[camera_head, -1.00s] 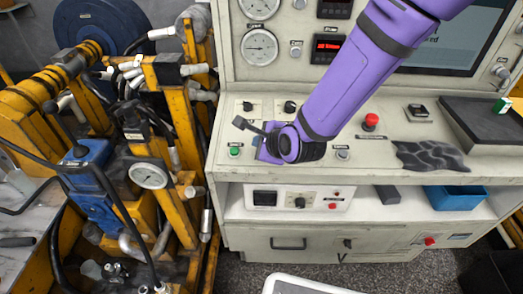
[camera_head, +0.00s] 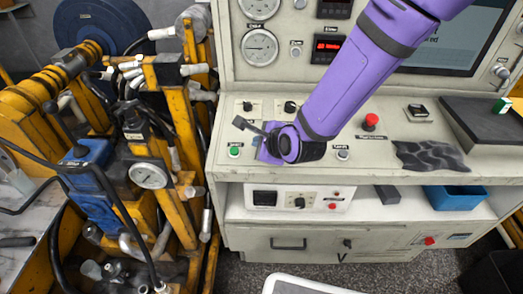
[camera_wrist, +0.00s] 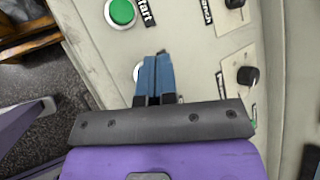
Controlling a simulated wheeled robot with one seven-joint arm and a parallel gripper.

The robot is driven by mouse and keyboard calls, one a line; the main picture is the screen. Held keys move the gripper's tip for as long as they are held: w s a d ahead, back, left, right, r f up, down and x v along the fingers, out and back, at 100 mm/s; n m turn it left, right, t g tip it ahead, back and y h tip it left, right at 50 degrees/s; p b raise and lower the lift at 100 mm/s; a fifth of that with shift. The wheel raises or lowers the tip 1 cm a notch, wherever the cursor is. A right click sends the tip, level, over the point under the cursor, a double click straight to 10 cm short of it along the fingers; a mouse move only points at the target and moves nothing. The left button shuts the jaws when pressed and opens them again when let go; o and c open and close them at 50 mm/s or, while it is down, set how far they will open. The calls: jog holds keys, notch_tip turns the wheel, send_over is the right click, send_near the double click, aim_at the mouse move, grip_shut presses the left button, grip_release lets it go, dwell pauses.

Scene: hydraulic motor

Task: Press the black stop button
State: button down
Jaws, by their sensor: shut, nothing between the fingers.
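My gripper (camera_wrist: 156,58) has its blue fingers together, with nothing between them. In the wrist view the fingers point at the light control panel (camera_wrist: 190,35) and cover part of a button's pale rim (camera_wrist: 137,71). The face of that button is hidden, so I cannot tell its colour or whether the fingers touch it. The green Start button (camera_wrist: 121,12) is just above and left of the fingertips. In the head view my gripper (camera_head: 266,153) is low over the panel, right of the green button (camera_head: 235,151); its fingertips are hidden. I cannot clearly see the black stop button.
Black knobs (camera_wrist: 248,76) lie right of the fingers in the wrist view. A red mushroom button (camera_head: 371,122), a pale button (camera_head: 342,155) and a crumpled dark cloth (camera_head: 430,156) lie further right on the panel. Yellow machinery (camera_head: 175,110) stands close on the left.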

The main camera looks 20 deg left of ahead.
jog(key=shift+f, duration=0.1)
jog(key=shift+f, duration=0.3)
jog(key=shift+w+f, duration=0.1)
jog(key=shift+f, duration=0.25)
dwell(1.1)
jog(key=shift+r, duration=0.75)
jog(key=shift+r, duration=0.1)
jog(key=shift+s+d+r, duration=0.1)
jog(key=shift+s+r, duration=0.05)
jog(key=shift+r, duration=0.65)
jog(key=shift+s+r, duration=0.2)
jog(key=shift+r, duration=0.6)
jog(key=shift+s+d+r, duration=0.1)
jog(key=shift+s+r, duration=0.05)
jog(key=shift+r, duration=0.65)
jog(key=shift+a, duration=0.1)
